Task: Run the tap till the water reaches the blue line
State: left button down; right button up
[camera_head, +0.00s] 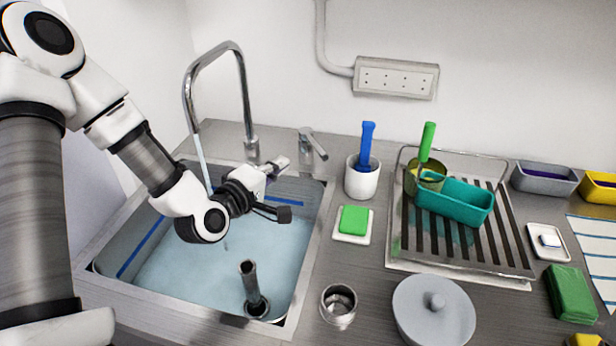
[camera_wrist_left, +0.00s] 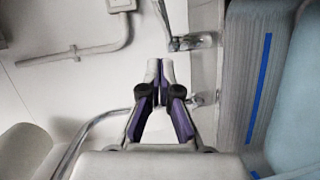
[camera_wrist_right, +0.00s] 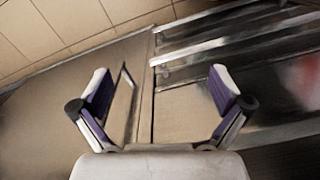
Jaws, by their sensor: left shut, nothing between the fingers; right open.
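The sink (camera_head: 313,225) holds pale blue water (camera_head: 180,270). The blue line (camera_head: 143,247) runs along its walls. The water surface lies below the line, with bare wall between them, also in the left wrist view (camera_wrist_left: 262,75). A stream (camera_head: 203,165) falls from the tall spout (camera_head: 243,80) into the sink. The tap lever (camera_head: 314,144) stands right of the spout base. My left gripper (camera_head: 281,163) is shut and empty over the sink's back edge, just left of the lever and apart from it. My right gripper (camera_wrist_right: 160,92) is open and empty, outside the head view.
A grey standpipe (camera_head: 249,282) stands in the sink. A drying rack (camera_head: 460,272) holds a teal tub (camera_head: 455,204).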

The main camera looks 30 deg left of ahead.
aim_at(320, 154)
pick_arm(q)
jog(key=w+d, duration=0.1)
jog(key=w, duration=0.1)
jog(key=w+d+p, duration=0.1)
jog(key=w, duration=0.1)
jog(key=w+d+f, duration=0.1)
jog(key=w, duration=0.2)
jog(key=shift+d, duration=0.2)
pick_arm(e)
notch_tip(320, 154, up, 2)
jog(key=shift+r, duration=0.1)
pick_arm(q)
jog(key=shift+f, duration=0.1)
jog(key=shift+w+d+b, duration=0.45)
jog(key=shift+w+d, duration=0.1)
jog(key=shift+d, duration=0.25)
pick_arm(e)
jog(key=shift+w+f, duration=0.1)
jog(key=shift+f, duration=0.6)
pick_arm(q)
jog(key=shift+a, duration=0.15)
